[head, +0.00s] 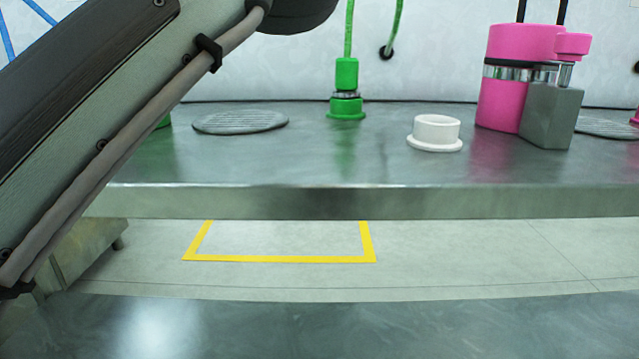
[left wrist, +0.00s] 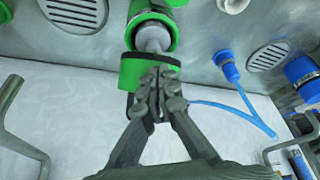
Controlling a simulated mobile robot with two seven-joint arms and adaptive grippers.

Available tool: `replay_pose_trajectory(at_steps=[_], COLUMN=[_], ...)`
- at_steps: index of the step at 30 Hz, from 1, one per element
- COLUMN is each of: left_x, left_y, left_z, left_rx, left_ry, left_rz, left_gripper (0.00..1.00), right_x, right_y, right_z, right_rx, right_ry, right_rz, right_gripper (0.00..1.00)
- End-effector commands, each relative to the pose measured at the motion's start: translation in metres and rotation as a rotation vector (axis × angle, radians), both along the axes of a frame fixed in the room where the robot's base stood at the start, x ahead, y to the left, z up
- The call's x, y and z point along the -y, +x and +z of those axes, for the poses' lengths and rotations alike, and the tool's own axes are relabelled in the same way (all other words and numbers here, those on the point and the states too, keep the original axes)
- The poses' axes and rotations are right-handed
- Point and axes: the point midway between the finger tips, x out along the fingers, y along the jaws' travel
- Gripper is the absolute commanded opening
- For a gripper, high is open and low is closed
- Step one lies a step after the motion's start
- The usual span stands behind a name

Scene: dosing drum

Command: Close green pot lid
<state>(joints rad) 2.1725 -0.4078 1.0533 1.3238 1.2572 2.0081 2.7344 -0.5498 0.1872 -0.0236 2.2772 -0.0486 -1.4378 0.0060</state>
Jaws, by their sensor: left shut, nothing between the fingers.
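In the left wrist view the green pot (left wrist: 134,10) shows a round open mouth with a pale grey round part at it. A green lid-like part (left wrist: 131,72) is beside the mouth, on the gripper side, and appears to be the open lid. My left gripper (left wrist: 160,76) is shut and empty, its fingertips over or against this green part; I cannot tell if they touch. In the head view my left arm hides nearly all of the pot; only a small green patch (head: 163,122) shows beside the arm. My right gripper is in neither view.
On the metal counter (head: 300,160) stand a green hose fitting (head: 347,92), a white flanged ring (head: 436,133) and a pink pot (head: 503,100) with a grey block (head: 551,115). A round grate (head: 240,122) is flush-looking. The left wrist view shows a blue fitting (left wrist: 228,66) and blue pot (left wrist: 303,76).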

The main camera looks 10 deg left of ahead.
Motion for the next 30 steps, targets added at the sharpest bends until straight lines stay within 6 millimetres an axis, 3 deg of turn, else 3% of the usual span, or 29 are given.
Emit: replay_pose_trajectory(at_steps=[15,30], left_x=[0.006,0.006], left_y=[-0.022,-0.024], left_z=[0.06,0.063], left_rx=[0.004,0.004], left_ry=[0.003,0.004], left_rz=[0.001,0.002], left_gripper=[0.0,0.0], right_x=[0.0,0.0], right_y=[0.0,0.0], right_z=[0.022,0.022], right_rx=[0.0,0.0], right_ry=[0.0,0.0], right_rz=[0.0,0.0], right_gripper=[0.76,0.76])
